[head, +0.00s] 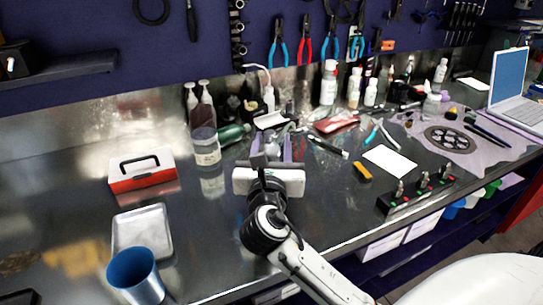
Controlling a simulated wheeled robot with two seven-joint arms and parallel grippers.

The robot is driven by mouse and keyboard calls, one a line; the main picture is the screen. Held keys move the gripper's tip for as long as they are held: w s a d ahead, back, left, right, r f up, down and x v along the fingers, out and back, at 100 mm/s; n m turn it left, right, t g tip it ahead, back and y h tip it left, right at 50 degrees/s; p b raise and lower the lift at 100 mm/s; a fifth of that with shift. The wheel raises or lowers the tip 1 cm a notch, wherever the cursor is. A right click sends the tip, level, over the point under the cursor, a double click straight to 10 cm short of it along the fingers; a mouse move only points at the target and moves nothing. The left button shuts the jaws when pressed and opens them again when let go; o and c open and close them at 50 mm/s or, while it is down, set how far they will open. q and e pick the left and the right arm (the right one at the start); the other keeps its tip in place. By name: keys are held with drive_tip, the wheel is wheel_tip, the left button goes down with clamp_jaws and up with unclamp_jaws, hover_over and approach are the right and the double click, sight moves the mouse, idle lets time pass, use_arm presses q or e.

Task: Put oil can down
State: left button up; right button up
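My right gripper (271,148) reaches in over the middle of the bench, with its fingers pointing toward the back wall and spread apart. A small grey, shiny thing (272,150) shows between the fingers and may be the oil can. The white gripper body hides its lower part, so I cannot tell whether the fingers touch it or whether it rests on the bench. A white bottle with a thin curved spout (268,99) stands behind, near the back wall. My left gripper is not in view.
A clear bottle (206,148) stands just left of the gripper. A red and white toolbox (142,170), metal tray (143,230) and blue cup (135,274) are at left. A white card (390,161) and black switch strip (415,193) lie right.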

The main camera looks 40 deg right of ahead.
drive_tip(key=shift+f, duration=1.35)
drive_tip(key=o, duration=1.5)
